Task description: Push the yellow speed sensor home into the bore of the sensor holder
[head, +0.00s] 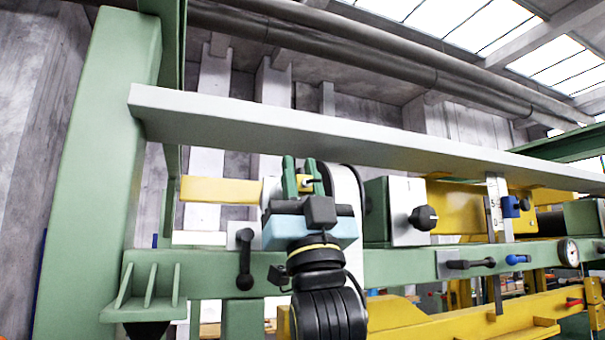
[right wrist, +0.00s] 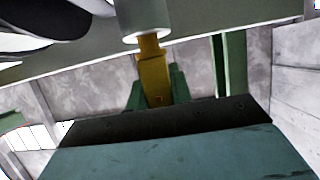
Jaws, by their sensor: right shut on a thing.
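My right gripper (head: 302,172) is in front of the green frame in the head view, with its two green fingers pointing up. It is shut on the yellow speed sensor (head: 305,186), of which only a small part shows between the fingers. In the right wrist view the yellow sensor (right wrist: 153,78) stands between the fingers, and its narrower end meets the lower mouth of a light grey cylinder, the sensor holder (right wrist: 143,16). The tip is hidden at the mouth, so I cannot tell how deep it sits. My left gripper is not in view.
A long grey beam (head: 300,132) runs above the gripper. A grey box with a black knob (head: 423,217) is to the right, and a black lever (head: 245,258) to the left. A green post (head: 95,170) stands at the far left. A gauge (head: 568,252) is at the right.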

